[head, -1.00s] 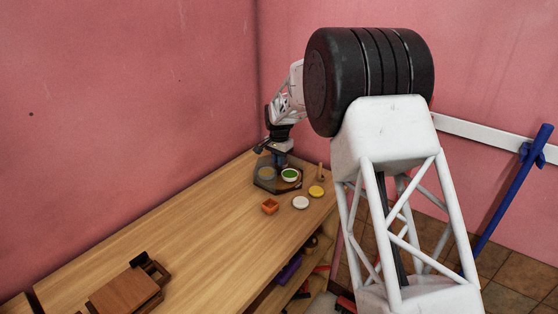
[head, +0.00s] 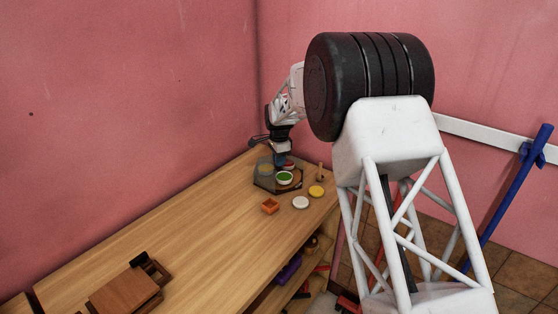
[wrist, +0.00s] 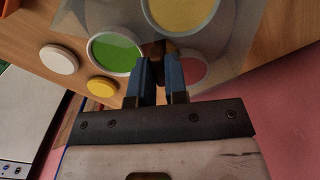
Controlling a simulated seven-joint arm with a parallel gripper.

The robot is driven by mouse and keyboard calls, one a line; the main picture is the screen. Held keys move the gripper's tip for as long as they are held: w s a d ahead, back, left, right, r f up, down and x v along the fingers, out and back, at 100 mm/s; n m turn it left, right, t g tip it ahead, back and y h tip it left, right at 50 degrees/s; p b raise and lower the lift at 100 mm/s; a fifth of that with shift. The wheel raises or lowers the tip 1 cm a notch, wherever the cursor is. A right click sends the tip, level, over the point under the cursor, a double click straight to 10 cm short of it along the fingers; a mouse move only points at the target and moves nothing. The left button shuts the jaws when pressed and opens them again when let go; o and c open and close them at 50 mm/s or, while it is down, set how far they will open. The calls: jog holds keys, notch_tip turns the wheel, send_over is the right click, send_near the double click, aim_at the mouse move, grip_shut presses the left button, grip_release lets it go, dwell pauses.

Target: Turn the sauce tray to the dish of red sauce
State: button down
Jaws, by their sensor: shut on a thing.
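The sauce tray (head: 262,184) is a dark, many-sided tray at the far end of the counter. A see-through grey cover (wrist: 240,30) lies over part of it. The green sauce dish (wrist: 117,52) looks bright and uncovered, and it faces the front in the head view (head: 284,178). The yellow sauce dish (wrist: 183,12) and the dish of red sauce (wrist: 193,70) look dulled under the cover. My gripper (wrist: 156,66) is over the tray's middle, shut on a brown knob (wrist: 152,50). Its fingers partly hide the knob and the red dish.
A white disc (head: 301,202), a yellow disc (head: 316,191), an orange box (head: 270,206) and a small wooden peg (head: 320,172) stand near the tray. A brown wooden object (head: 126,290) lies at the near end. The counter (head: 190,220) between is clear.

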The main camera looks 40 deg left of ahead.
jog(key=m, duration=0.4)
jog(key=shift+m, duration=0.3)
jog(key=m, duration=0.4)
jog(key=shift+m, duration=0.3)
jog(key=m, duration=0.4)
jog(key=shift+m, duration=2.2)
jog(key=c, duration=1.1)
grip_release()
jog(key=shift+c, duration=0.2)
jog(key=shift+r, duration=0.1)
jog(key=shift+r, duration=3.8)
